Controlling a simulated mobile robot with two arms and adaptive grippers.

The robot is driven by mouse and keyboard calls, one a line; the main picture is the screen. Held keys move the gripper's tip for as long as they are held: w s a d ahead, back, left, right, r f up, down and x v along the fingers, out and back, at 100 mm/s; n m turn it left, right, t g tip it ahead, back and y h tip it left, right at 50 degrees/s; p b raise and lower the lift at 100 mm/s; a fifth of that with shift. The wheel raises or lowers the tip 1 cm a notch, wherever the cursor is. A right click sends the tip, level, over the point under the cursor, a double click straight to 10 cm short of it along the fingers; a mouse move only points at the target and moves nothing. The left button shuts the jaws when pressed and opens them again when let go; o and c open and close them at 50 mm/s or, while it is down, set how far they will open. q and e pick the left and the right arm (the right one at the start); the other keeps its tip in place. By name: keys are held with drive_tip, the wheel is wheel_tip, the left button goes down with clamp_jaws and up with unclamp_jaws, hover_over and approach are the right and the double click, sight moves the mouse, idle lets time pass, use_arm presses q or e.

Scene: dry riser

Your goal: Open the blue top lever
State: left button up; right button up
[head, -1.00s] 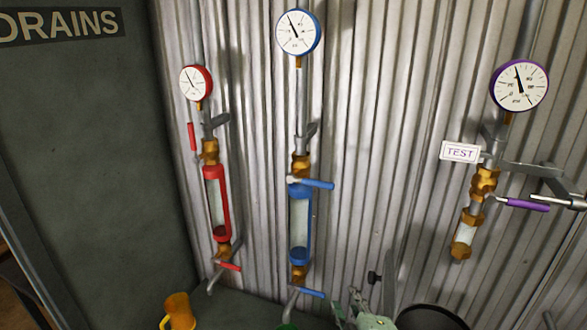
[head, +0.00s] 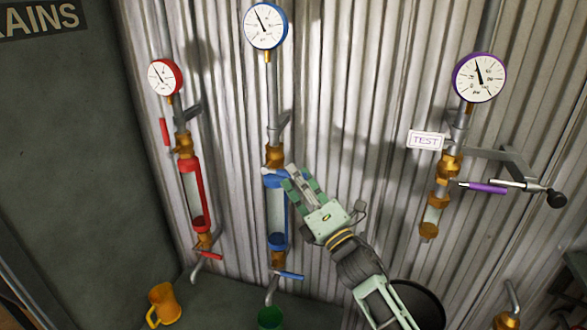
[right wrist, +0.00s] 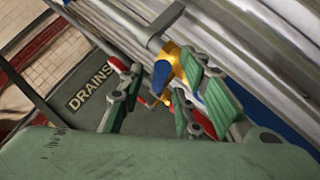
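The blue top lever is mostly hidden behind my right gripper (head: 290,180) in the head view. That gripper reaches up from the lower right to the brass top valve (head: 274,157) of the blue line. In the right wrist view, a blue piece that looks like the lever (right wrist: 162,74) shows between the spread green fingers of my right gripper (right wrist: 158,98), beside the brass valve. The fingers look open, with a gap on the left side of the blue piece; contact on the right side cannot be told. My left gripper is in neither view.
The blue gauge (head: 266,26) is above and the blue bottom lever (head: 288,275) below. The red sight glass (head: 193,195) stands left, the purple lever (head: 484,188) right. A yellow mug (head: 162,305) and a green cup (head: 270,318) are low down. Bare corrugated wall lies between blue and purple lines.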

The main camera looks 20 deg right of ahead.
drive_tip(key=shift+x, duration=0.95)
drive_tip(key=shift+f, duration=0.1)
drive_tip(key=shift+c, duration=0.3)
clamp_jaws()
